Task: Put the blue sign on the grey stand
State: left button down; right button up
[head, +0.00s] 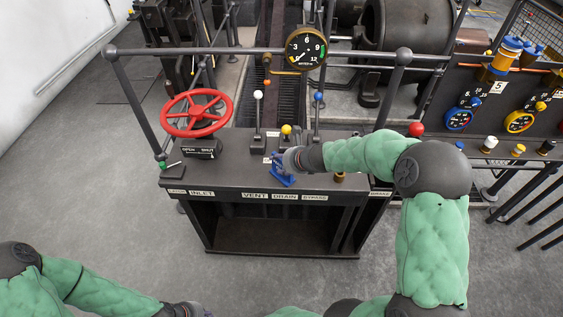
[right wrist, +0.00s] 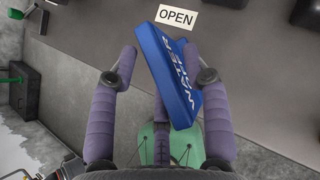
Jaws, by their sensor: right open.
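The blue sign (head: 283,181) is on the front part of the dark console top, partly covered by my right gripper in the head view. The right wrist view shows the sign (right wrist: 172,72) as a slanted blue block with white lettering on its side. My right gripper (head: 284,163) is over it. In the right wrist view its purple fingers (right wrist: 170,72) are spread wide, one on either side of the sign, with gaps visible. I cannot pick out the grey stand with certainty.
A red handwheel (head: 197,112) stands on the console's left. Levers with white (head: 258,95), yellow (head: 286,129) and blue (head: 318,97) knobs stand behind my right gripper. A round gauge (head: 306,49) hangs on the rail. An OPEN plate (right wrist: 177,17) lies near the sign.

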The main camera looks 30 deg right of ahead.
jog(key=p+v, duration=0.5)
jog(key=v, duration=0.7)
jog(key=s+a+f+n+g, duration=0.3)
jog(key=a+f+n, duration=0.2)
jog(key=f+n, duration=0.35)
jog(key=s+a+f+n+g, duration=0.3)
jog(key=a+f+n, duration=0.3)
jog(key=f, duration=0.4)
jog(key=s+a+f+n+g+y, duration=0.2)
jog(key=s+a+f+n, duration=0.8)
jog(key=n, duration=0.6)
jog(key=a, duration=0.2)
jog(key=shift+s+a+f, duration=0.35)
jog(key=shift+s, duration=0.05)
jog(key=shift+n, duration=0.25)
